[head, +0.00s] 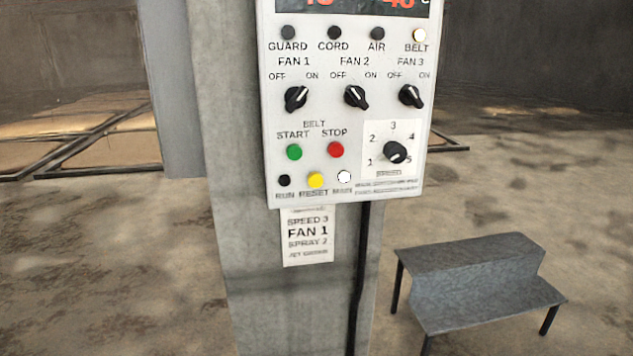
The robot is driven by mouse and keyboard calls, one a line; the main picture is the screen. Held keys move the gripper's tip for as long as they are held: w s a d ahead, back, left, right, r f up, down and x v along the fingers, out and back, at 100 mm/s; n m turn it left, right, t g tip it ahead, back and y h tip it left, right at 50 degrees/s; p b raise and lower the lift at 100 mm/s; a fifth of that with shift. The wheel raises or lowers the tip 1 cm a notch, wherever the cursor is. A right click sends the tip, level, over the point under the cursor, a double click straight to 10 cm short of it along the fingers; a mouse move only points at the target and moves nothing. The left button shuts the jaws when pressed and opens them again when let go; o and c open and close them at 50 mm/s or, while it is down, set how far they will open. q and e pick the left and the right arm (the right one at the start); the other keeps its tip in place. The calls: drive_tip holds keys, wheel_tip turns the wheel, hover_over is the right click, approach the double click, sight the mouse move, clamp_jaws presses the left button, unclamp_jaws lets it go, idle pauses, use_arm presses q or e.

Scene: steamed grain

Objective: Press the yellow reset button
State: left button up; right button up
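The yellow reset button (316,180) is on the lower part of a white control panel (350,20), just above the label RESET. A black round RUN indicator (284,180) is to its left and a white round one (344,176) is to its right. The green start button (294,152) and the red stop button (336,149) are above it. Nothing covers the yellow button. Neither of my grippers shows in the head view.
The panel is on a grey column (235,230) with a paper label (307,237) below it. A black cable (358,270) runs down from the panel. A grey step stool (470,258) stands on the floor at the right. Fan knobs (356,97) and a speed dial (395,152) stick out nearby.

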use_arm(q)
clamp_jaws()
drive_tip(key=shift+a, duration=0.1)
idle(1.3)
